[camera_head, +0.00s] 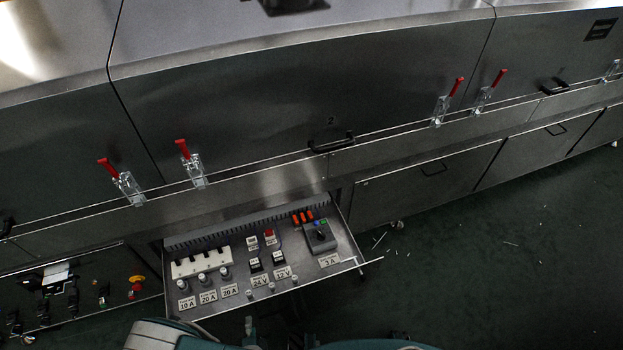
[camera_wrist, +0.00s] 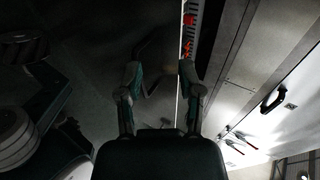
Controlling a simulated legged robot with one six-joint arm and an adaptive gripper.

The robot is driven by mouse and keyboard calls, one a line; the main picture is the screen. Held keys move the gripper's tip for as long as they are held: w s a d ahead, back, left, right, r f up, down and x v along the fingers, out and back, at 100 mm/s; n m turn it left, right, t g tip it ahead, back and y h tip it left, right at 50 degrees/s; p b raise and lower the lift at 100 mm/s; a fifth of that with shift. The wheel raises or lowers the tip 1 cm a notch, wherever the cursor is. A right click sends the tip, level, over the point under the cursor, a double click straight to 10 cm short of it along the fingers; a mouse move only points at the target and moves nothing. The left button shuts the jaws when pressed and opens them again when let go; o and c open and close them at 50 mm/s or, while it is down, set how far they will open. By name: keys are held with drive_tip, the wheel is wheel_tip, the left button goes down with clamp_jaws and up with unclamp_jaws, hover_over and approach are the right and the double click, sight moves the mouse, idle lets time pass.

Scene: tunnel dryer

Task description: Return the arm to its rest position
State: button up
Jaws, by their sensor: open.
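My gripper (camera_wrist: 160,78) shows in the wrist view with its two fingers spread apart and nothing between them. Dark floor lies behind the fingers, and the right finger overlaps a bright thin edge. In the head view only rounded parts of my own arm or body show along the bottom edge, and my gripper cannot be made out there. An open drawer (camera_head: 343,262) with switches, fuses and labels stands out of the machine just beyond those parts.
The dryer's metal front (camera_head: 250,110) runs across the head view, with red-handled latches (camera_head: 187,160) and a black handle (camera_head: 331,143). A control panel with a yellow-ringed red button (camera_head: 136,284) is at lower left. Floor (camera_head: 500,270) at right is clear except for small white scraps.

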drive_tip(key=w+a+r+n+g, duration=0.1)
drive_tip(key=w+a+r+g, duration=0.15)
drive_tip(key=w+r, duration=0.5)
drive_tip(key=w+a+r+n+g, duration=0.1)
drive_tip(key=w+a+r+g, duration=0.2)
drive_tip(key=r, duration=0.7)
drive_tip(key=w+d+r+n+y, duration=0.15)
drive_tip(key=w+d+r, duration=0.25)
drive_tip(key=r, duration=0.5)
drive_tip(key=w+d+r+n+y, duration=0.1)
drive_tip(key=w+d+r+n, duration=0.25)
drive_tip(key=r, duration=0.55)
drive_tip(key=s+d+r+n+h, duration=0.25)
drive_tip(key=d+r+n, duration=0.25)
drive_tip(key=d+r, duration=1)
drive_tip(key=s+d+r+n+h, duration=0.2)
drive_tip(key=s+d+r+n, duration=0.1)
drive_tip(key=s+d, duration=0.9)
drive_tip(key=d, duration=0.3)
drive_tip(key=shift+s+d+r, duration=0.15)
drive_tip(key=shift+s+d, duration=0.15)
drive_tip(key=shift+s, duration=0.1)
drive_tip(key=shift+w+a, duration=0.1)
drive_tip(key=shift+w, duration=0.05)
